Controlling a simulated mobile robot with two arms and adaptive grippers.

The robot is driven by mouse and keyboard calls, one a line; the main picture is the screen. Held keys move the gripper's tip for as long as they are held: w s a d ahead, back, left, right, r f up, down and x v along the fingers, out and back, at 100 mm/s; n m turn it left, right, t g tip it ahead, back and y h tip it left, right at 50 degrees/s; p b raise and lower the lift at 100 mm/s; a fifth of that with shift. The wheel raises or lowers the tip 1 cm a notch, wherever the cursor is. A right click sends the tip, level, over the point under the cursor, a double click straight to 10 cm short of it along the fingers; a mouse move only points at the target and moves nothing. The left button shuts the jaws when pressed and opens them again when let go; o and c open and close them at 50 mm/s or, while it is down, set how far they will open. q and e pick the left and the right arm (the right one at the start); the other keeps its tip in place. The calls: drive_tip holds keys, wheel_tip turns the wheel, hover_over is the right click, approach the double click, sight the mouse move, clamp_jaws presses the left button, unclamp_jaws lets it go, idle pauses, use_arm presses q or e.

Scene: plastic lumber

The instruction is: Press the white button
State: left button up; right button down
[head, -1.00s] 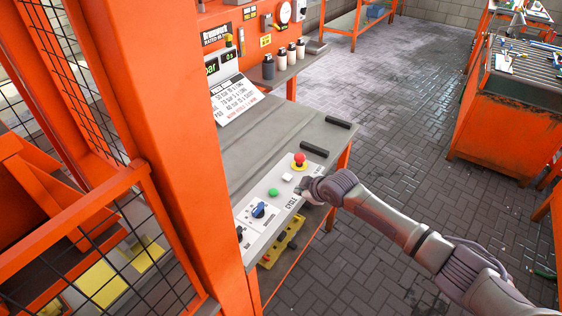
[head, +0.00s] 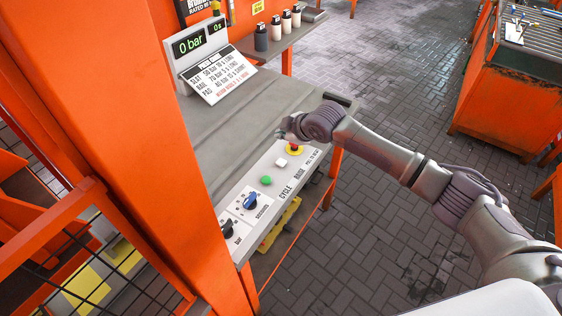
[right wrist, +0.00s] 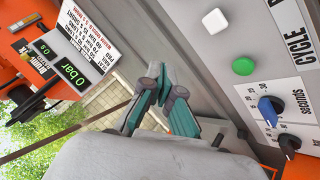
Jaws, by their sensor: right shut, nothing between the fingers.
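The white button (head: 281,163) sits on the grey control panel (head: 262,203), between the green button (head: 266,181) and the red mushroom button (head: 294,149). In the right wrist view the white button (right wrist: 214,21) is near the top, with the green button (right wrist: 243,66) below and right of it. My right gripper (head: 283,131) is above the bench near the red button, apart from the white button. In the right wrist view its fingers (right wrist: 160,82) are shut and empty, left of the white button. My left gripper is out of view.
A blue knob (head: 250,201) and a dark knob (head: 228,230) are lower on the panel. A display (head: 190,45) reading 0 bar stands behind the bench, above a printed sign (head: 220,75). An orange post rises at left. The grey bench top (head: 240,118) is largely clear.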

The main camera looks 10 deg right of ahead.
drive_tip(key=b, duration=0.7)
hover_over(278, 159)
drive_tip(key=s, duration=0.2)
drive_tip(key=f, duration=0.4)
drive_tip(key=d+f, duration=0.1)
drive_tip(key=f, duration=0.1)
drive_tip(key=shift+f, duration=1.15)
drive_tip(key=shift+f, duration=0.2)
drive_tip(key=shift+f, duration=0.3)
drive_tip(key=shift+f, duration=0.5)
drive_tip(key=shift+r, duration=0.1)
drive_tip(key=shift+r+p, duration=0.8)
drive_tip(key=shift+p, duration=0.05)
